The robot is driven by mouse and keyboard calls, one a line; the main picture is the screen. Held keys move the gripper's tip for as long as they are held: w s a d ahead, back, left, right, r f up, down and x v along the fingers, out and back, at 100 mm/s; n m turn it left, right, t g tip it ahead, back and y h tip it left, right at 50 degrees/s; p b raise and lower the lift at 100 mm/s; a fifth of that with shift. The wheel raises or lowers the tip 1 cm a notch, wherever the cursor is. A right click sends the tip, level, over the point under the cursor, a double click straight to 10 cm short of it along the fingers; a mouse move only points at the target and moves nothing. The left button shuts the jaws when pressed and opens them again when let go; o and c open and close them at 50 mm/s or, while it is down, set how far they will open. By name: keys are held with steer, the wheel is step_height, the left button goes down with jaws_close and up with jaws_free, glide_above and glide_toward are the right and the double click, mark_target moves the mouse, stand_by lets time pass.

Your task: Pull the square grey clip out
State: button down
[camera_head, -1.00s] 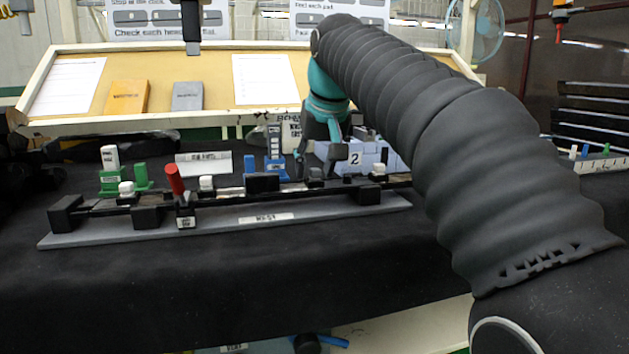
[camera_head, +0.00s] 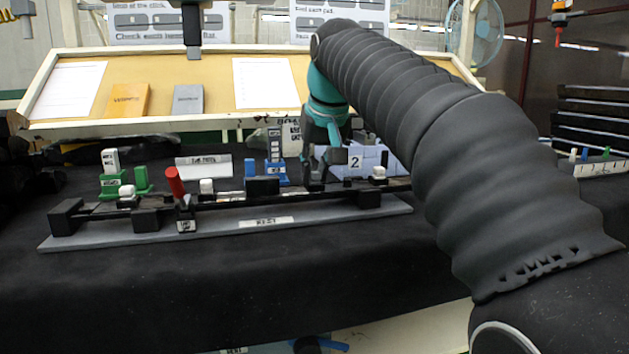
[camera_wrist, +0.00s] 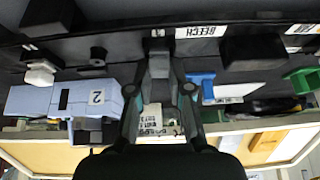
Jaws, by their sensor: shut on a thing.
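The square grey clip (camera_wrist: 158,64) is between my fingertips in the wrist view, at the edge of the dark rail (camera_wrist: 110,47). My gripper (camera_wrist: 158,72) is shut on it. In the head view my gripper (camera_head: 318,177) reaches down to the rail from behind, right of the black block (camera_head: 263,186). The clip is mostly hidden by the fingers there, and I cannot tell how firmly it sits on the rail.
A red-topped clip (camera_head: 175,182) and a white clip (camera_head: 207,186) stand along the rail to the left. Blue stepped pieces (camera_head: 274,172) stand just left of my gripper. A pale blue box marked 2 (camera_head: 372,160) is close on the right. The black cloth in front is clear.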

mark_target(315, 172)
steer(key=shift+r+p, duration=0.55)
stand_by(0.6)
steer(key=shift+r+p, duration=0.95)
steer(key=shift+p, duration=0.15)
steer(key=shift+r, duration=1.9)
